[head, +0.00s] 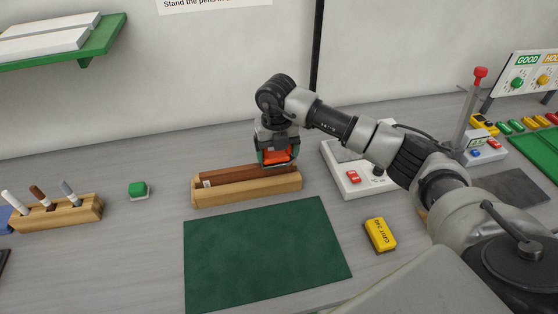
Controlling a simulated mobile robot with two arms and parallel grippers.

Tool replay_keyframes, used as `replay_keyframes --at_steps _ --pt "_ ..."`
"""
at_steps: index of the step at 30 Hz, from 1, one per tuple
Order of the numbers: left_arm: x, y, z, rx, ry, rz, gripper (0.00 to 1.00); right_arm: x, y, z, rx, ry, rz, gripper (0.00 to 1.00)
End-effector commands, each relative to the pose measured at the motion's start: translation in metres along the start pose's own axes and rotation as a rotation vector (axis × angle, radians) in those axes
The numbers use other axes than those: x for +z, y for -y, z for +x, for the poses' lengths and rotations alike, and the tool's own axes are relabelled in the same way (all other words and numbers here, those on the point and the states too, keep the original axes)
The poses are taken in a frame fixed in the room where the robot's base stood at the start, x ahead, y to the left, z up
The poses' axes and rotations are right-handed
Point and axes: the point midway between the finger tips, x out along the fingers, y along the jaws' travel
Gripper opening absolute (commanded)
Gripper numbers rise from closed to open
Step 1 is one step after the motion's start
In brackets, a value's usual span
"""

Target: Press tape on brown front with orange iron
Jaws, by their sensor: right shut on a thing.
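The brown front (227,176) is a long narrow board lying in a light wooden holder (247,191). A small pale mark, perhaps the tape, shows at its left end. My right gripper (277,155) points down over the right part of the brown front. It is shut on the orange iron (279,154), which is at or just above the board's top; I cannot tell whether they touch. The gripper hides part of the iron and of the board behind it. My left gripper is not in view.
A green mat (262,255) lies in front of the holder. A yellow grit block (380,235) is to its right. A white device (352,182) with a red button stands right of the holder. A green button (138,190) and a pen block (60,213) are at left.

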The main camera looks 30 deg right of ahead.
Motion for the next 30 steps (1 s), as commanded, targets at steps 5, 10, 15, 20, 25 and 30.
replay_keyframes --at_steps 5,10,15,20,25,30 --pt "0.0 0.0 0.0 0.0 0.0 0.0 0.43 -0.001 0.0 0.002 -0.002 -0.005 -0.001 0.64" --pt "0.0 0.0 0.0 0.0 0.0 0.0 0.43 -0.001 0.0 0.002 -0.002 -0.005 -0.001 0.64" --pt "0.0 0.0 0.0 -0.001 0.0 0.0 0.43 -0.001 0.0 0.002 -0.002 -0.005 -0.001 0.64" --pt "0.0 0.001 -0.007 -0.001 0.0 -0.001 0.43 -0.001 0.0 -0.008 -0.001 -0.003 -0.001 0.64" --pt "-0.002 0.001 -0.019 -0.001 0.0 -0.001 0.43 0.0 0.0 -0.027 0.0 -0.001 0.0 0.64" --pt "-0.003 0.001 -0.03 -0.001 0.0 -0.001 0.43 0.0 0.0 -0.044 0.0 0.002 0.0 0.64"
